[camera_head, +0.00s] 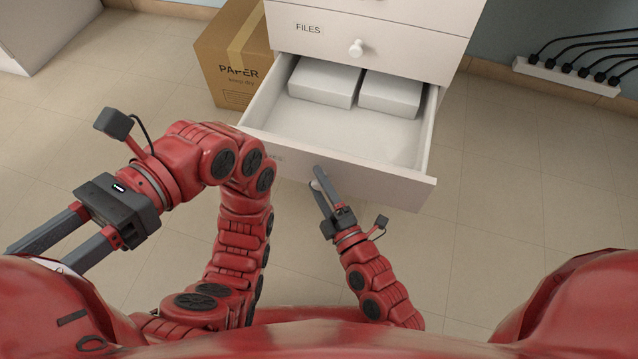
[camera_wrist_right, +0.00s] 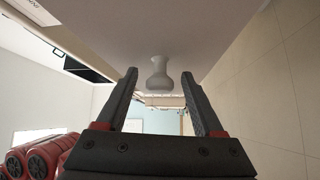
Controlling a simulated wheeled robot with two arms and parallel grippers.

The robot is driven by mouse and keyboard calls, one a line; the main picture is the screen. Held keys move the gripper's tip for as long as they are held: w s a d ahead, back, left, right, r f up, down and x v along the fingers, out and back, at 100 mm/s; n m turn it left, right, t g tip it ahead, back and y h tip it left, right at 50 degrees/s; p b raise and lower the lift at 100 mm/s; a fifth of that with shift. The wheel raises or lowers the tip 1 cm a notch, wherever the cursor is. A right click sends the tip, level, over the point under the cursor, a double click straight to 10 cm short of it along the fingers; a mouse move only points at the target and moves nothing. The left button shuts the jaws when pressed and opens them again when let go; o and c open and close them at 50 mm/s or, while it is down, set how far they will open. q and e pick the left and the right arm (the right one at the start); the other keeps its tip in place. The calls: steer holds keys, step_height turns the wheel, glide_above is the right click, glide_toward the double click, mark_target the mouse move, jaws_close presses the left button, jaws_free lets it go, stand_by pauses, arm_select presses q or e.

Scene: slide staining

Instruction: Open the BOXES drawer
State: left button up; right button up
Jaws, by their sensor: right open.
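The drawer (camera_head: 350,132) stands well pulled out of the white cabinet, and two white boxes lie at its back. Its front panel (camera_head: 390,186) carries a label at the left that my left arm mostly covers. My right gripper (camera_head: 320,182) is at the middle of this front. In the right wrist view, the drawer's pale knob (camera_wrist_right: 158,78) shows between the tips of my open right fingers (camera_wrist_right: 158,92), with gaps on both sides.
The closed FILES drawer (camera_head: 390,42) with its round knob is above the open one. A cardboard PAPER box (camera_head: 225,60) stands on the floor left of the cabinet. A power strip (camera_head: 568,76) with black cables lies at the right wall. The floor right of the drawer is clear.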

jaws_close()
stand_by(1.4)
